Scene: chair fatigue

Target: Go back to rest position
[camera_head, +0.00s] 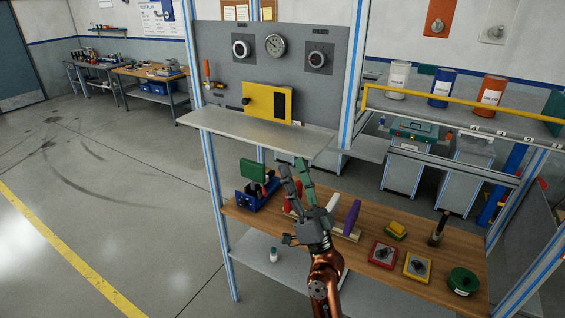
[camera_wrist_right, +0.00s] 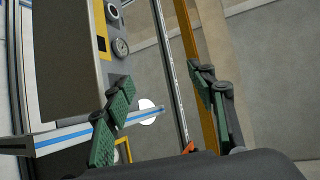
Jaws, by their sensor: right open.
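My right gripper (camera_head: 293,168) is raised over the wooden bench top (camera_head: 333,252), with its fingers pointing up and away, close to the front edge of the grey shelf (camera_head: 255,135). Its fingers are spread and nothing shows between them. In the wrist view the open right gripper (camera_wrist_right: 158,88) has its green-padded fingers well apart. My copper-coloured right arm comes in from the bottom of the head view and hides part of the bench. My left gripper is not in view.
A panel with dials (camera_head: 275,45) and a yellow box (camera_head: 267,102) stands behind the shelf. On the bench are a blue vise (camera_head: 257,190), a purple item (camera_head: 351,216), a red box (camera_head: 382,254) and a green round item (camera_head: 463,281). Open floor lies left.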

